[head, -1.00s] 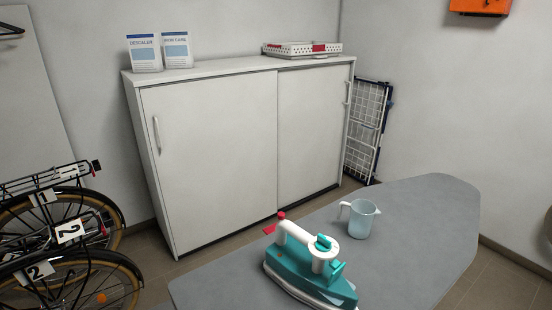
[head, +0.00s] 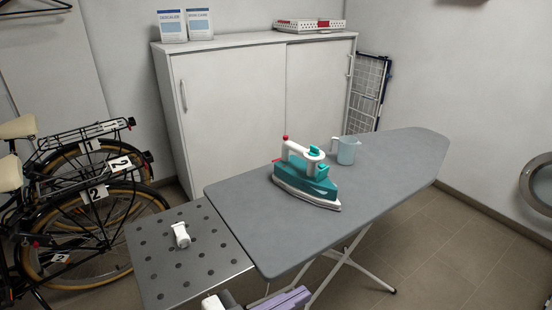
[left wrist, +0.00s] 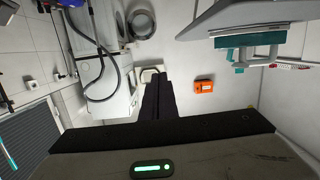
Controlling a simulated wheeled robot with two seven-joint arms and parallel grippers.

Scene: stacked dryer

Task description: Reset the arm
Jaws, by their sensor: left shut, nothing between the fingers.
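My left gripper (left wrist: 157,80) shows in the left wrist view as two black fingers pressed together, with nothing between them. In the head view, pale grey and purple parts show at the bottom edge; I cannot tell there which part is the gripper. My right gripper is in neither view. A teal and white iron (head: 307,180) stands on the grey ironing board (head: 370,185). A clear jug (head: 347,151) stands behind it. The iron also shows in the left wrist view (left wrist: 248,42), where the picture looks upside down.
A perforated metal plate (head: 165,270) with a small white item (head: 181,235) adjoins the board's near left end. Bicycles (head: 80,205) stand at the left. A white cabinet (head: 225,105) is behind the board. Floor at the right (head: 440,255) is clear.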

